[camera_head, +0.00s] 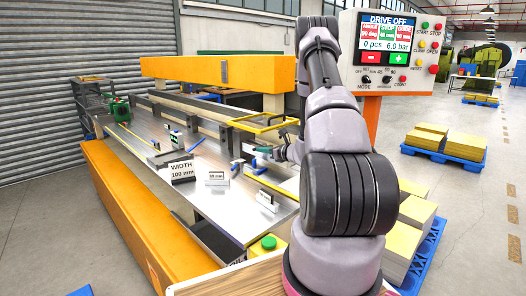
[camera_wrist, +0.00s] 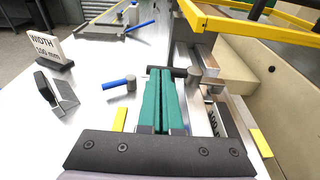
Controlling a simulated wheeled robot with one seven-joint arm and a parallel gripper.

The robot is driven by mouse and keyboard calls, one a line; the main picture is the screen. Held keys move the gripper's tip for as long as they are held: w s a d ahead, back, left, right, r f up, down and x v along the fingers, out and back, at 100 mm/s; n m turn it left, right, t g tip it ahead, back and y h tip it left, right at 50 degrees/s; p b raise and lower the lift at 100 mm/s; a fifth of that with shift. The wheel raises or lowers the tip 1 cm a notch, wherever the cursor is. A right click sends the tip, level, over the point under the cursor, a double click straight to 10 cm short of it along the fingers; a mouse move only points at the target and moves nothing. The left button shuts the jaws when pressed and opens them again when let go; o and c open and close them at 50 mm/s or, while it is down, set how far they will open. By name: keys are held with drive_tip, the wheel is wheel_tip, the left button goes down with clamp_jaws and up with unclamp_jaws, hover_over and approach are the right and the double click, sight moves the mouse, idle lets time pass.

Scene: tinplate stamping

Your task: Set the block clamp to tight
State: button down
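My gripper (camera_wrist: 163,72) has two teal fingers side by side with only a thin dark line between them; it looks shut, with nothing seen between. In the head view my gripper (camera_head: 257,150) is low over the machine bed, near the long rail. A clamp lever with a blue handle (camera_wrist: 118,82) on a grey post lies left of the fingertips, apart from them. It shows in the head view (camera_head: 237,167) too. A grey round post (camera_wrist: 194,74) stands just right of the fingertips. Another blue handle (camera_wrist: 141,25) is farther away. No label shows which is the block clamp.
A "WIDTH 100 mm" sign (camera_wrist: 47,46) and a small dark bracket (camera_wrist: 56,92) stand on the left of the bed. A yellow frame (camera_wrist: 255,25) hangs over the right side. The control panel (camera_head: 391,50) is behind my arm. The left bed surface is mostly clear.

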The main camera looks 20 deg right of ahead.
drive_tip(key=shift+w+a, duration=0.2)
drive_tip(key=shift+a, duration=0.05)
drive_tip(key=shift+w+a, duration=0.35)
drive_tip(key=shift+a, duration=0.1)
drive_tip(key=shift+w+a, duration=0.35)
drive_tip(key=shift+w, duration=0.2)
drive_tip(key=shift+x, duration=0.85)
drive_tip(key=shift+w+r, duration=0.15)
drive_tip(key=shift+w, duration=0.05)
